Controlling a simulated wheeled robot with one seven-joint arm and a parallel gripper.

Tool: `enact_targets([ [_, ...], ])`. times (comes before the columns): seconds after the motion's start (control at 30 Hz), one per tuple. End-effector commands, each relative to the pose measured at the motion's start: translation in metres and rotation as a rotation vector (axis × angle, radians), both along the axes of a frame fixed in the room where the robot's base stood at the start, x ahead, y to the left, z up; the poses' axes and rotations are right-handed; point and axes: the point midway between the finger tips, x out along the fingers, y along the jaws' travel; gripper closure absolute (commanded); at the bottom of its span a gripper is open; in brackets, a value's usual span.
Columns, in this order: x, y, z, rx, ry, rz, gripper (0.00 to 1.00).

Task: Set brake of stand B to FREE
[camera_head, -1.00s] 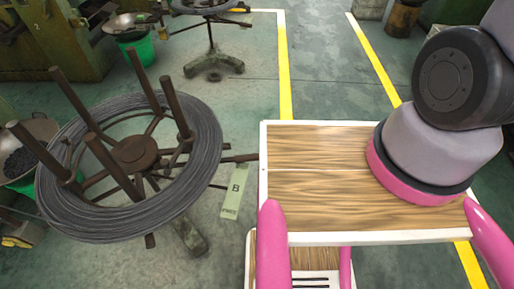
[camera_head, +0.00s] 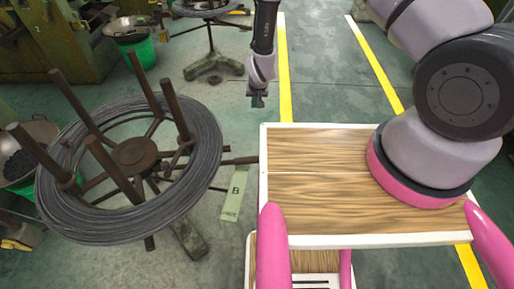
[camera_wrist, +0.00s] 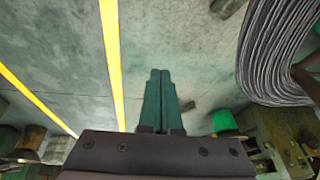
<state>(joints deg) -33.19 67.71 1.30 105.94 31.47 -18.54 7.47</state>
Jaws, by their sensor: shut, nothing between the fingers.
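Stand B (camera_head: 136,152) is a rusty brown stand with upright posts, at the left in the head view. It carries a large grey wire coil (camera_head: 205,150), which also shows at the upper right in the wrist view (camera_wrist: 268,55). A pale green label (camera_head: 235,192) marked "B" lies beside it, with small lettering at its lower end. A dark bar (camera_head: 240,160) sticks out from under the coil, above the label; I cannot tell its brake setting. My gripper (camera_head: 258,102) is shut and empty, up and right of the bar and apart from it. Its fingers touch in the wrist view (camera_wrist: 160,72).
My wooden-topped base fills the lower right. Another wire stand (camera_head: 212,62) stands at the back. A green bucket (camera_head: 140,52) and machines (camera_head: 55,45) are at the upper left. Yellow floor lines (camera_head: 284,75) run away from me. Floor between the stands is mostly clear.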

Motion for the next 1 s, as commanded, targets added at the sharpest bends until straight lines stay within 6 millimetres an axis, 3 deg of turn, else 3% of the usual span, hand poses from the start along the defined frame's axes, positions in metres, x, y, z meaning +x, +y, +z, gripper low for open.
enact_targets([
  [0.03,-0.016,-0.001,-0.033,-0.023,0.008,0.016,1.00],
  [0.1,-0.032,-0.002,-0.064,-0.045,0.008,0.032,1.00],
  [0.2,-0.048,-0.006,-0.096,-0.068,0.003,0.051,1.00],
  [0.3,-0.059,-0.009,-0.115,-0.081,0.002,0.061,1.00],
  [0.77,-0.063,-0.011,-0.124,-0.087,0.001,0.065,1.00],
  [1.0,-0.053,-0.010,-0.151,-0.088,0.001,0.064,1.00],
])
